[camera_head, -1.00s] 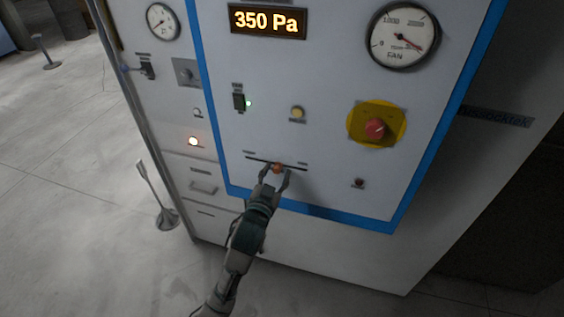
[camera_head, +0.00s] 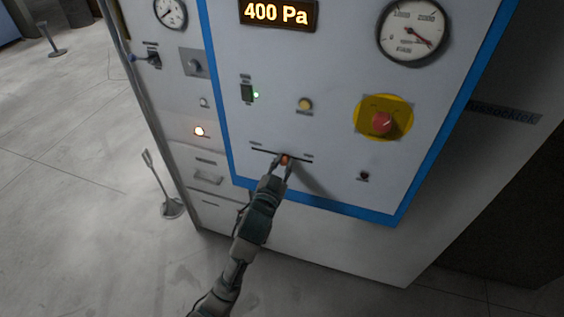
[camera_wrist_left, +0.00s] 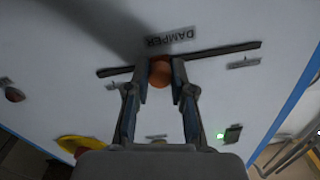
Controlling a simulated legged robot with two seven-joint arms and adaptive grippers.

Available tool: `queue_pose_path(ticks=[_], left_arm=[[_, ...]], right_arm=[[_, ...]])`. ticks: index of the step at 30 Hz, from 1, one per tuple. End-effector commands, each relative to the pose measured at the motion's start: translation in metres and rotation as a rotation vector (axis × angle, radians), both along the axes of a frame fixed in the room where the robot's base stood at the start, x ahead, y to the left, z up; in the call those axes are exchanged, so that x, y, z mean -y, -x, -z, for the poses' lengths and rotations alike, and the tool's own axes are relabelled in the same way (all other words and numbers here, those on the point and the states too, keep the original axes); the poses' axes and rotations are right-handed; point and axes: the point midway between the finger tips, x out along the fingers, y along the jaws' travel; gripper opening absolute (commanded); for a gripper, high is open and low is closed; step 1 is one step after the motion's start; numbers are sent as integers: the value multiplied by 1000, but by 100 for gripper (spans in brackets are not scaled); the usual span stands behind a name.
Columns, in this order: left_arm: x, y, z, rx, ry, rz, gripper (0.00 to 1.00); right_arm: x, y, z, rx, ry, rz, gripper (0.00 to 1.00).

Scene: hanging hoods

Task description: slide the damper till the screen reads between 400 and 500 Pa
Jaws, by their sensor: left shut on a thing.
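The screen (camera_head: 277,13) at the top of the panel reads 400 Pa. The damper is an orange-red knob (camera_head: 285,159) on a dark horizontal slot (camera_head: 265,153) low on the panel. In the left wrist view the knob (camera_wrist_left: 160,72) sits around the middle of the slot, below the DAMPER label (camera_wrist_left: 171,40). My left gripper (camera_head: 283,165) is shut on the knob, with one finger on each side of it, as the left wrist view also shows (camera_wrist_left: 160,82). My right gripper is in neither view.
A red emergency button (camera_head: 382,122) on a yellow disc is right of the slot. A yellow button (camera_head: 305,104), a switch (camera_head: 247,93) with a green light and a fan gauge (camera_head: 411,32) are above. Open floor (camera_head: 75,220) lies at left.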

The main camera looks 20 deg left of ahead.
Motion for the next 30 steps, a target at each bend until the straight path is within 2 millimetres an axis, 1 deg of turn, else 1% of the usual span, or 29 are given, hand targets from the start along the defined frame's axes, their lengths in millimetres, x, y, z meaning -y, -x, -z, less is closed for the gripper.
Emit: queue_pose_path(ticks=[1,8,9,12,20,22,26,30], left_arm=[[2,0,-2,-7,1,1,0],[3,0,2,-5,1,1,0],[3,0,2,-5,1,1,28],[3,0,2,-5,1,1,49],[3,1,1,-3,0,1,49],[3,4,1,-3,1,1,49],[3,21,2,-4,1,2,49],[2,47,2,-5,1,2,49]], right_arm=[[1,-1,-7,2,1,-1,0],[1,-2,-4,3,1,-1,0],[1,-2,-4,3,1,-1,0],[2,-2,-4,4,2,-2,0],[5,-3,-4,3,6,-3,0],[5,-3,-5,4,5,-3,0],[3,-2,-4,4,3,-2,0],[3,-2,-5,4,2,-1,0]])
